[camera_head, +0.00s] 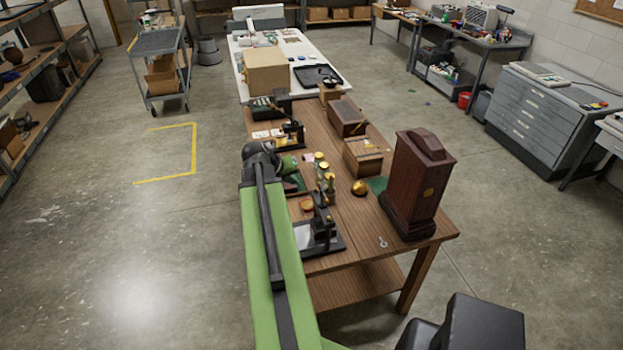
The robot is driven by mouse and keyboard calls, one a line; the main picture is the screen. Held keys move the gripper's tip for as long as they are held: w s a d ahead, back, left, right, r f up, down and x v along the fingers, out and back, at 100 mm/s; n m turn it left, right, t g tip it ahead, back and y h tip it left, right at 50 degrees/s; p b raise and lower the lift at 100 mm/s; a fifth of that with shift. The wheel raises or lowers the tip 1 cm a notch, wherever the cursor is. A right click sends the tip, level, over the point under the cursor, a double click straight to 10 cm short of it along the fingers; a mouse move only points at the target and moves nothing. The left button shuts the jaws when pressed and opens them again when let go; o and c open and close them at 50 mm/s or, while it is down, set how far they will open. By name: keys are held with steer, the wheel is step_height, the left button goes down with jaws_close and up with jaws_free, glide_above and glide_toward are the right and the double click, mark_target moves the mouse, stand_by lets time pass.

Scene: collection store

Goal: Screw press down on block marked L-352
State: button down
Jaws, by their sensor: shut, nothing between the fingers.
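A small black press-like device (321,228) stands on a flat dark base near the front left edge of the wooden table (338,262). A second dark device (291,131) with an upright part stands farther back on the same table. I cannot tell which is the screw press. No marking L-352 is legible, and I cannot make out the block. My green arm reaches up from the bottom to a dark joint at the table's left side. My gripper cannot be made out beyond that joint.
A tall dark wooden case (418,182) stands at the table's right front. A brass dome (359,188), a wooden box (363,157) and several small brass pieces crowd the middle. A white table (240,67) adjoins behind. Floor (100,235) to the left is clear.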

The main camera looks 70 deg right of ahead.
mark_target(322, 197)
steer(key=s+d+f+b, duration=0.4)
steer(key=d+f+b, duration=0.3)
steer(key=d+f, duration=0.1)
steer(key=shift+s+d+b, duration=0.15)
steer(key=shift+b, duration=0.2)
